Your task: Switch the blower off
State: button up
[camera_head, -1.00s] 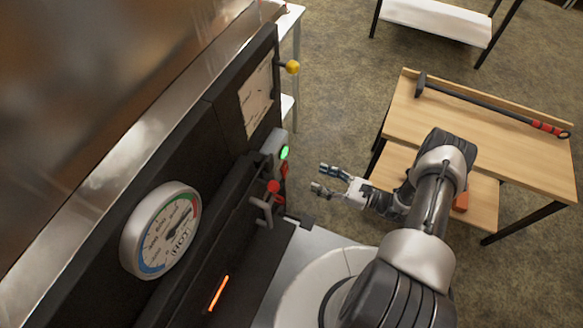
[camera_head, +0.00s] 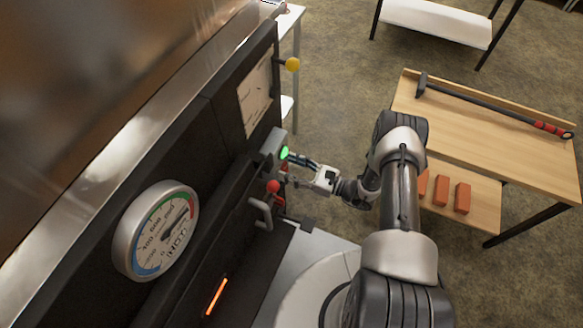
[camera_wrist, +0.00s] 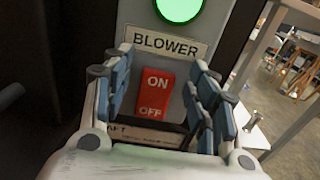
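The blower switch (camera_wrist: 155,94) is a red rocker marked ON at the top and OFF at the bottom, in the wrist view. A BLOWER label (camera_wrist: 169,41) sits above it, and a lit green lamp (camera_wrist: 180,8) above that. The lamp also shows in the head view (camera_head: 284,153). My gripper (camera_wrist: 162,95) is open, its blue-padded fingers on either side of the rocker in the picture.
A red-knobbed lever (camera_head: 273,186), a grey handle (camera_head: 262,212) and a dial gauge (camera_head: 158,232) are on the evaporator front. A yellow knob (camera_head: 292,65) is farther back. A wooden bench (camera_head: 480,135) with a long-handled tool and orange bricks (camera_head: 441,190) stands right.

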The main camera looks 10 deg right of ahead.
jog(key=c, duration=1)
jog(key=shift+s+d+f+t+y, duration=0.15)
jog(key=shift+f+t+y, duration=0.15)
jog(key=shift+y, duration=0.2)
jog(key=shift+d+f+t+y, duration=0.15)
jog(key=shift+t+y, duration=0.35)
jog(key=shift+y, duration=0.2)
jog(key=o, duration=1.1)
jog(key=shift+c, duration=0.2)
jog(key=shift+s, duration=0.1)
